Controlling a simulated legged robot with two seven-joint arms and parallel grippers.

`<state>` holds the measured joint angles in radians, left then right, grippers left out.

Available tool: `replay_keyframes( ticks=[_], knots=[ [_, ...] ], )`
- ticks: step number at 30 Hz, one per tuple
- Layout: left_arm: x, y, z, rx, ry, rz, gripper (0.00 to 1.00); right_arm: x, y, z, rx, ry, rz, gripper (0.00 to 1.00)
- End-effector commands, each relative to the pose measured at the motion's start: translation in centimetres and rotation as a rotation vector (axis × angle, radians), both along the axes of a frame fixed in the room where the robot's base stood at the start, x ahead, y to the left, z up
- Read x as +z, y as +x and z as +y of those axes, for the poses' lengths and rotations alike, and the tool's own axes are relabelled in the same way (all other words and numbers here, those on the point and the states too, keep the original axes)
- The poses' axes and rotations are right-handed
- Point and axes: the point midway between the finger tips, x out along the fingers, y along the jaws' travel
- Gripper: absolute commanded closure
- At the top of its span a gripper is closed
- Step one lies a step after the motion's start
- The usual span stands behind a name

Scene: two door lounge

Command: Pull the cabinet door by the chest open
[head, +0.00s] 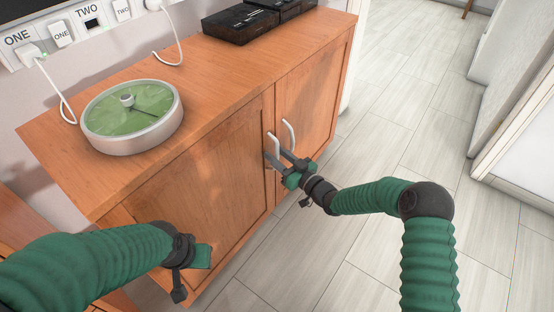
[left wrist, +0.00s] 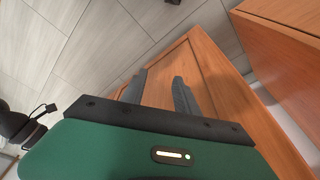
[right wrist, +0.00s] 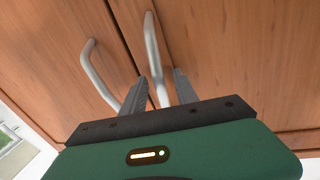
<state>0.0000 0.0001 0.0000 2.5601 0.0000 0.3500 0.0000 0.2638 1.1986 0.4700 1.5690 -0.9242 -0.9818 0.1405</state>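The wooden cabinet has two shut doors: the left one (head: 205,190) and the right one (head: 318,95). Pale bar handles stand at their meeting edge: the left door's handle (head: 272,142) and the right door's handle (head: 289,132). A wooden piece (head: 18,240), perhaps the chest, stands beside the cabinet at lower left. My right gripper (head: 281,157) is open at the left door's handle. In the right wrist view that handle (right wrist: 151,40) runs between the fingers, without clear contact. My left gripper (left wrist: 160,75) is open and empty, near the left door's lower left; its tips are hidden in the head view.
A green-faced clock (head: 130,112) and dark boxes (head: 250,18) lie on the cabinet top. Outlets with cords (head: 60,35) line the wall behind. Pale floor (head: 400,140) is clear in front of the doors and to the right. A white wall unit (head: 515,130) stands at far right.

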Motion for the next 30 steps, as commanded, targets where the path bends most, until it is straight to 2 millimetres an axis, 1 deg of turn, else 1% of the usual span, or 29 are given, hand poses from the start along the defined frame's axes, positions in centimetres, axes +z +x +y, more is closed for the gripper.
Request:
replay_keyframes(
  ticks=[6, 7, 15, 30],
  knots=[
    [0.03, 0.01, 0.0, 0.0, 0.0, 0.0, 0.64, 0.06, 0.07, 0.06, 0.0, -0.001, 0.001, 0.64],
    [0.03, 0.01, 0.0, 0.0, 0.0, 0.0, 0.64, 0.06, 0.08, 0.05, 0.0, -0.001, 0.001, 0.66],
    [0.02, 0.01, 0.0, 0.0, 0.0, 0.0, 0.64, 0.03, 0.06, 0.02, 0.0, -0.001, 0.001, 1.0],
    [0.01, 0.01, 0.0, 0.0, 0.0, 0.0, 0.64, -0.01, 0.08, -0.02, -0.001, -0.001, 0.0, 1.0]
  ],
)
